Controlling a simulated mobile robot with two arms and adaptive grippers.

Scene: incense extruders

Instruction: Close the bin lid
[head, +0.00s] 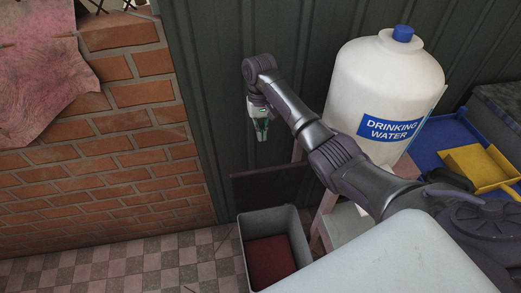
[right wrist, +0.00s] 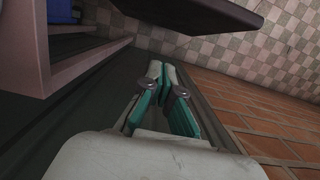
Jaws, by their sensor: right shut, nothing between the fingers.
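The bin (head: 242,262) is a grey open-topped box on the tiled floor in the head view, with something dark red inside. Its lid (head: 268,186) looks like a dark panel standing raised at the bin's back, near the green wall. The bin's mouth is uncovered. My right gripper (head: 262,138) is above the lid, pointing down, shut and empty, apart from it. In the right wrist view the green-sided fingers (right wrist: 162,72) are together, and a dark slab, likely the lid (right wrist: 195,12), shows beyond them at the top. My left gripper is not in view.
A large white water bottle (head: 378,85) stands right of my arm on a wooden stand (head: 325,205) beside the bin. A blue tray (head: 435,135) holds a yellow dustpan-like piece (head: 475,165). A brick wall (head: 120,160) is at left. The floor left of the bin is clear.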

